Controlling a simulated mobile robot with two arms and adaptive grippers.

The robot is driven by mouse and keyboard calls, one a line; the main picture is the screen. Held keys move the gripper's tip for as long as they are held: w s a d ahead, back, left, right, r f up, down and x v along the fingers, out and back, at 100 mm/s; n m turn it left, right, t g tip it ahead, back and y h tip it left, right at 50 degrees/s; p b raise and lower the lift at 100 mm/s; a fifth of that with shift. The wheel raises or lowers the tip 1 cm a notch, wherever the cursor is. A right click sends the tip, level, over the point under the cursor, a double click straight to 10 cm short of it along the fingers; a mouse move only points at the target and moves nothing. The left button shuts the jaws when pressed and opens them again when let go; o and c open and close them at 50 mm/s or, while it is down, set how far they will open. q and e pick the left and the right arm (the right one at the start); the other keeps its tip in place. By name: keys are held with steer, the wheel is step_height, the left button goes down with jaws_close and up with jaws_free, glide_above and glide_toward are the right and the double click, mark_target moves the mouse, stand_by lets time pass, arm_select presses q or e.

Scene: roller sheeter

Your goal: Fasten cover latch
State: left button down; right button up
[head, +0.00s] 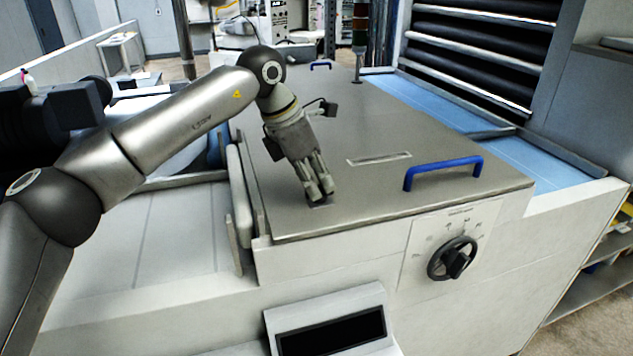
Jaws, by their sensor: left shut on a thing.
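A wide grey metal cover (385,125) lies closed and flat on the machine. A blue handle (443,172) stands near its front edge, and a second blue handle (320,64) is at its far edge. My left gripper (320,196) points down at the front left part of the cover, with its fingers close together on a small piece. A small flat plate (318,206) shows just under the fingertips; the fingers hide most of the latch area, so its position cannot be told. My right gripper is out of view.
A black rotary knob (453,259) sits on the front panel below the blue handle. A dark display (333,335) is lower at the front. Blue belts (550,165) run along the right, under dark rollers (480,55). A signal post (359,40) rises behind the cover.

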arm_select(q)
steer(key=n+b, duration=0.2)
steer(key=n+t+b, duration=0.1)
steer(key=n+b, duration=0.1)
steer(key=b, duration=0.1)
steer(key=shift+d+f+t+y, duration=0.1)
steer(key=shift+f+t+y, duration=0.05)
steer(key=shift+t+y, duration=0.2)
steer(key=n+b, duration=0.1)
steer(key=n, duration=0.1)
steer(key=n+t+y+b, duration=0.1)
steer(key=n+b, duration=0.1)
steer(key=shift+s+d+n+y, duration=0.1)
steer(key=shift+n+y, duration=0.15)
steer(key=shift+n, duration=0.15)
steer(key=shift+n+y+b, duration=0.4)
steer(key=shift+n+b, duration=0.3)
steer(key=shift+n, duration=0.3)
steer(key=n+y+b, duration=0.1)
steer(key=n, duration=0.1)
steer(key=shift+d+n, duration=0.1)
steer(key=shift+n, duration=0.2)
steer(key=shift+r+n+y, duration=0.2)
steer(key=shift+n+y, duration=0.6)
steer(key=shift+n, duration=1.2)
steer(key=c, duration=1.5)
jaws_free()
